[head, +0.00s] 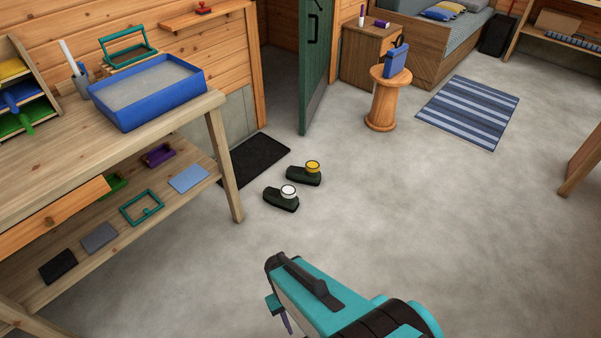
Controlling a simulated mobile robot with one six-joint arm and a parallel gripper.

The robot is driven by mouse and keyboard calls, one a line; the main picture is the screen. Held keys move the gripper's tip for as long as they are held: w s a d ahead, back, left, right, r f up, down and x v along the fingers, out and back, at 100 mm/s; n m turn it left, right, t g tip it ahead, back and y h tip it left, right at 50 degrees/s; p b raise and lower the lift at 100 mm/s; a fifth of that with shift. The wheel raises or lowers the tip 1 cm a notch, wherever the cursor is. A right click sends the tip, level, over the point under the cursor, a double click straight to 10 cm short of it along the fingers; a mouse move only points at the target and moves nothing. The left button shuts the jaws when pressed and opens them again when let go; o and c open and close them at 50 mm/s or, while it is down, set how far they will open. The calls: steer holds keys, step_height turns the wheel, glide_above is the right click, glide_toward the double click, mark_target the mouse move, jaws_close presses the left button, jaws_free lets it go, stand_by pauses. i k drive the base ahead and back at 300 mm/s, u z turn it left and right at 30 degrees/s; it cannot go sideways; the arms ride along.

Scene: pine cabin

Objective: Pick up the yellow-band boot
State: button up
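My teal arm reaches in from the bottom right. My gripper (283,318) is at the bottom of the head view, well short of both boots. Its fingers are mostly hidden behind the arm, so whether it is open or shut does not show.
A wooden workbench (215,112) with a blue tray (205,88) and a lower shelf stands at the left. The dark mat (250,165) lies by the open green door (318,60). A round wooden stool (381,110) stands behind the boots. The floor around and in front of them is clear.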

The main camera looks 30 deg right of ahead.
mark_target(311, 175)
steer(key=z, duration=0.7)
steer(key=k, duration=0.65)
steer(key=u, duration=0.1)
steer(key=i, duration=0.45)
steer(key=u, duration=0.75)
steer(key=i, duration=1.5)
steer(key=u, duration=0.1)
